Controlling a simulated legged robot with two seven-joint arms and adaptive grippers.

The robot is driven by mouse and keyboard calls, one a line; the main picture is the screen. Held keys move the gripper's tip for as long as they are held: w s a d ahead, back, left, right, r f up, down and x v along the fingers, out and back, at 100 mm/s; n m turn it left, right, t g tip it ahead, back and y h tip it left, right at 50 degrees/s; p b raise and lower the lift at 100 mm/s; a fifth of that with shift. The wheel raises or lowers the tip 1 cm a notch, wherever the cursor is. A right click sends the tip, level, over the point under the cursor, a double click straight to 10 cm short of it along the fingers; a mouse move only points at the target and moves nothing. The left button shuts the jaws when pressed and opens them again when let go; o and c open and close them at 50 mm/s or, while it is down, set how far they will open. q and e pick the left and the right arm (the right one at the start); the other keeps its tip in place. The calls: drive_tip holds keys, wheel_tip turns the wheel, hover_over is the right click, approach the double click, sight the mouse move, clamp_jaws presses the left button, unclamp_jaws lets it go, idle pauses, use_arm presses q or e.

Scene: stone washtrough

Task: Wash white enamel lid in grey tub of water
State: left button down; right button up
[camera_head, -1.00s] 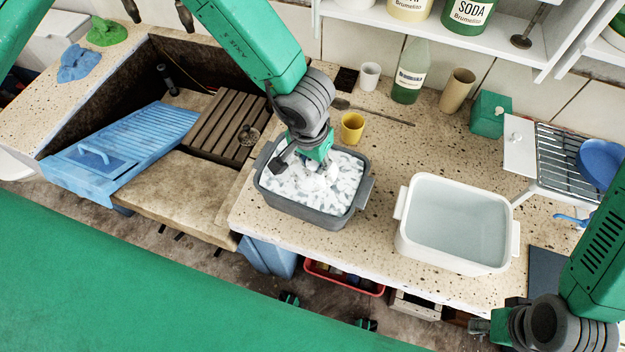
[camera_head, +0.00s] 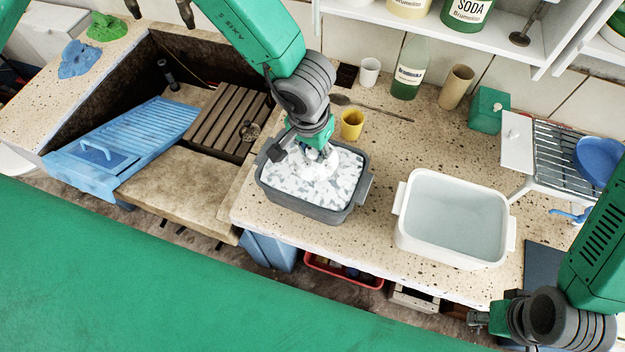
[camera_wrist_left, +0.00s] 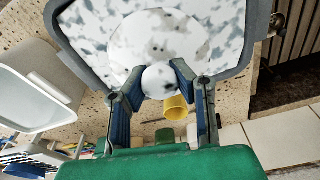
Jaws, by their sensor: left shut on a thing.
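The grey tub (camera_head: 300,211) stands on the speckled counter, with white foam over grey-blue water. My left gripper (camera_head: 318,149) reaches down into it from above. In the left wrist view, my left gripper (camera_wrist_left: 157,76) is shut on the round knob of the white enamel lid (camera_wrist_left: 150,32). Dark specks or smudges show on the lid's top. In the head view the lid (camera_head: 319,169) sits at the foam surface and is partly hidden by the gripper; its depth is unclear. My right gripper (camera_head: 482,321) is at the lower right, apart from the tubs; its fingers are hard to make out.
A white tub (camera_head: 455,252) of clear water stands right of the grey one. A yellow cup (camera_head: 352,124), white cup (camera_head: 370,71), tan cup (camera_head: 457,86) and green bottle (camera_head: 408,70) stand behind. A wire rack (camera_head: 560,160) is at right; a blue washboard (camera_head: 120,150) lies left.

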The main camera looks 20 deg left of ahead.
sight(313, 149)
use_arm(q)
drive_tip(key=shift+r, duration=0.15)
drive_tip(key=shift+r, duration=1.9)
